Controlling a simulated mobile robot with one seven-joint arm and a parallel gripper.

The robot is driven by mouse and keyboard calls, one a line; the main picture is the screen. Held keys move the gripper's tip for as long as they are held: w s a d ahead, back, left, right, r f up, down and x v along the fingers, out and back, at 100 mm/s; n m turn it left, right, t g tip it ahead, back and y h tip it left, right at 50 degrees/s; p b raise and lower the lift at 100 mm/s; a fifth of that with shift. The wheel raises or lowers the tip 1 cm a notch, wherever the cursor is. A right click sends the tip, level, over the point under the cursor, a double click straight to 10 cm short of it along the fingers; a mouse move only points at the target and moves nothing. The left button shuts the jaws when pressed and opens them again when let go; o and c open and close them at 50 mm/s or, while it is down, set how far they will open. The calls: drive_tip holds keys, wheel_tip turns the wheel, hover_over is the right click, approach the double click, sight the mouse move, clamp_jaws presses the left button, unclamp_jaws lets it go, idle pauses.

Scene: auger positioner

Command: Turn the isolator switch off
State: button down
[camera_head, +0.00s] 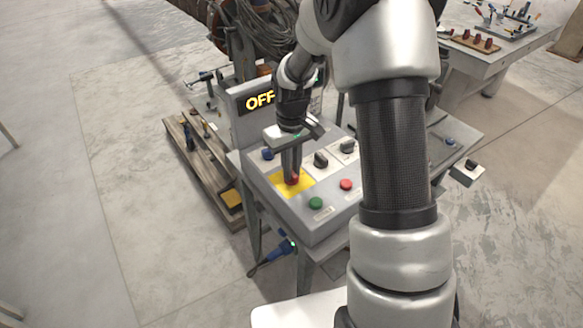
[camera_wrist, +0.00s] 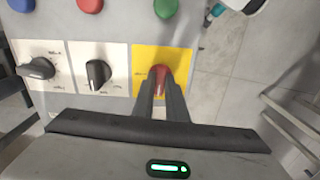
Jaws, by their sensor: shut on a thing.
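The isolator switch is a red knob (camera_head: 292,179) on a yellow plate (camera_head: 305,184) at the left of the grey control panel (camera_head: 284,203). In the wrist view the red knob (camera_wrist: 158,74) shows between my fingers, on the yellow plate (camera_wrist: 180,58). My gripper (camera_head: 291,176) points down at the panel and is shut on the red knob; its fingers (camera_wrist: 162,92) sit on either side of it. The fingers hide part of the knob. A display (camera_head: 260,100) behind the panel reads OFF in yellow letters.
Two black rotary knobs (camera_head: 321,159) (camera_head: 347,146) on white plates sit beside the yellow plate. Green (camera_head: 316,203), red (camera_head: 346,184) and blue (camera_head: 267,154) buttons are close by. A wooden pallet (camera_head: 205,165) lies left of the panel; open floor lies further left.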

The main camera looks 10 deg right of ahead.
drive_tip(key=shift+n, duration=0.6)
drive_tip(key=c, duration=1.8)
unclamp_jaws()
drive_tip(key=shift+o, duration=0.2)
wheel_tip(320, 180, up, 18)
drive_tip(key=p, duration=0.1)
drive_tip(key=shift+f, duration=0.25)
